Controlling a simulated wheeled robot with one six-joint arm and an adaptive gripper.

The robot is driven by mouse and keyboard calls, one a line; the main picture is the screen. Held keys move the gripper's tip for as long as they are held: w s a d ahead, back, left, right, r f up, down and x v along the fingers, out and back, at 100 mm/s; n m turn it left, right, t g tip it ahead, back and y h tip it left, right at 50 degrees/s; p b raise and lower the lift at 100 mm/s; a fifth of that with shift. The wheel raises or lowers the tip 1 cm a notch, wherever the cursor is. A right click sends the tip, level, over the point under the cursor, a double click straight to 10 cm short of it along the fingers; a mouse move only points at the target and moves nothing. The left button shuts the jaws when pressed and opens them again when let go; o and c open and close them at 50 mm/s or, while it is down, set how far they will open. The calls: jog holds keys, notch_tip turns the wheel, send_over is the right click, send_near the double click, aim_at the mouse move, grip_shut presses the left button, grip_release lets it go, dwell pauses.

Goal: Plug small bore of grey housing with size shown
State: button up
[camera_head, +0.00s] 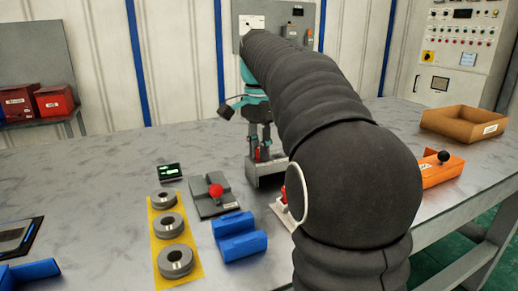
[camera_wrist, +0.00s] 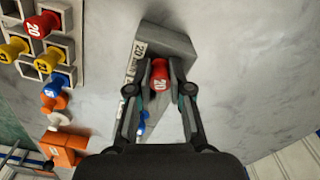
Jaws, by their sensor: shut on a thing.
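My gripper (camera_wrist: 160,88) is shut on a red plug (camera_wrist: 160,72) marked 20. The grey housing (camera_wrist: 178,42) is right under the fingers in the wrist view, with a "20" size marking on its side face. In the head view the housing (camera_head: 266,181) stands on the table below my gripper (camera_head: 262,152), partly hidden by my arm. I cannot tell whether the plug touches the housing or sits in a bore. A small dark display (camera_head: 169,172) with green text stands left of the housing; its text is too small to read.
A yellow mat (camera_head: 156,245) carries grey rings. A grey block with a red knob (camera_head: 216,191) and a blue block (camera_head: 239,238) stand nearby. A brown tray (camera_head: 462,133) is far right.

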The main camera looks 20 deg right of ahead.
dwell(0.4)
jog(key=o, duration=0.9)
jog(key=shift+r, duration=3.45)
